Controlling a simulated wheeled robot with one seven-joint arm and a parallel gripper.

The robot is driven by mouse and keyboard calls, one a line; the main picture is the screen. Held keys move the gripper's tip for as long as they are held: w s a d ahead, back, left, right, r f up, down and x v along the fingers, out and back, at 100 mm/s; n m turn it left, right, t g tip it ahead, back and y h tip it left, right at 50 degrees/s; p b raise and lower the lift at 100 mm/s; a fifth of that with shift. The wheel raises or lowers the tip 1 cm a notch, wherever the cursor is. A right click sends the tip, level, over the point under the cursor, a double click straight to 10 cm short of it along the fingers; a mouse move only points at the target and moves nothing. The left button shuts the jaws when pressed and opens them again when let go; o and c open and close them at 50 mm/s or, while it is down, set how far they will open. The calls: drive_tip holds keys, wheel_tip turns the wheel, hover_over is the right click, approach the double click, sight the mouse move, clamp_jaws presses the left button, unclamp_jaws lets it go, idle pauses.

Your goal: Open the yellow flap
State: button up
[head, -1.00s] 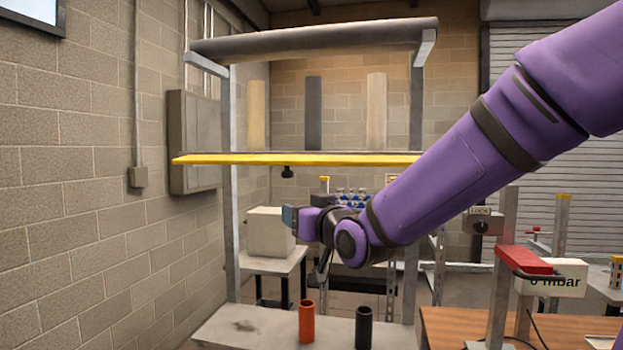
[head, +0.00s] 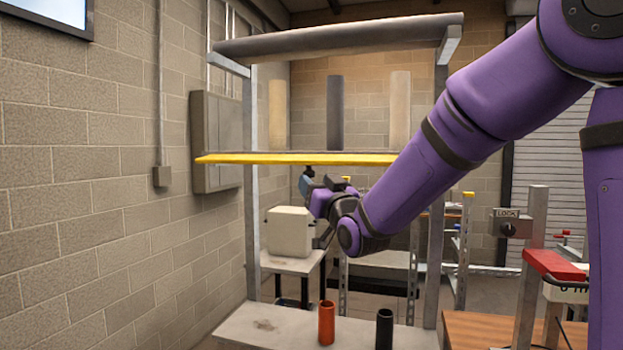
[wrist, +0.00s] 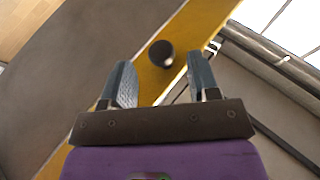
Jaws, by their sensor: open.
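The yellow flap (head: 240,159) shows in the head view as a long thin horizontal edge across the metal rack. In the wrist view the flap (wrist: 199,30) is a yellow band running diagonally, with a round dark knob (wrist: 161,54) on it. My gripper (wrist: 158,76) is open, its two blue-grey fingers apart, with the knob just beyond and between the fingertips. Nothing is held. In the head view my gripper (head: 305,183) is just below the flap, close to the dark knob (head: 309,172). Whether a finger touches the knob I cannot tell.
The rack holds several upright rolls (head: 335,112) above the flap and a grey roller (head: 340,38) on top. An orange cup (head: 326,322) and a black cup (head: 384,328) stand on the lower shelf (head: 262,325). A white box (head: 289,232) sits behind on a small table.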

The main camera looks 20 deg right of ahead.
sight(311, 177)
drive_tip(key=shift+x, duration=1.7)
